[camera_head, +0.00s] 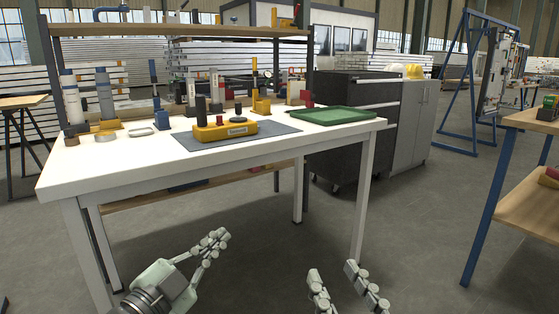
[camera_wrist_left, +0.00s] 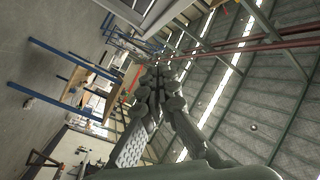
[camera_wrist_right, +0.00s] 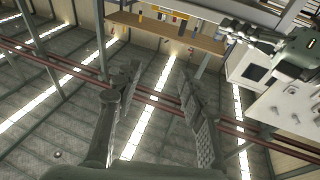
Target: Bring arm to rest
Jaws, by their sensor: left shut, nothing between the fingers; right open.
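My left gripper (camera_head: 217,240) is in front of the white table, below the level of its top, in the head view. Its fingers are together and hold nothing; the closed fingers also show in the left wrist view (camera_wrist_left: 165,80). My right gripper (camera_head: 335,280) shows at the bottom of the head view, to the right of the left one, with its two fingers apart. In the right wrist view the fingers (camera_wrist_right: 155,85) are spread with nothing between them. Both grippers are apart from the table.
The white table (camera_head: 110,160) holds a grey mat (camera_head: 275,130) with a yellow fixture (camera_head: 225,130), a green tray (camera_head: 335,115) and several tools. A dark cabinet (camera_head: 345,150) stands behind on the right. A wooden-topped bench (camera_head: 530,205) stands at the far right. Floor between is clear.

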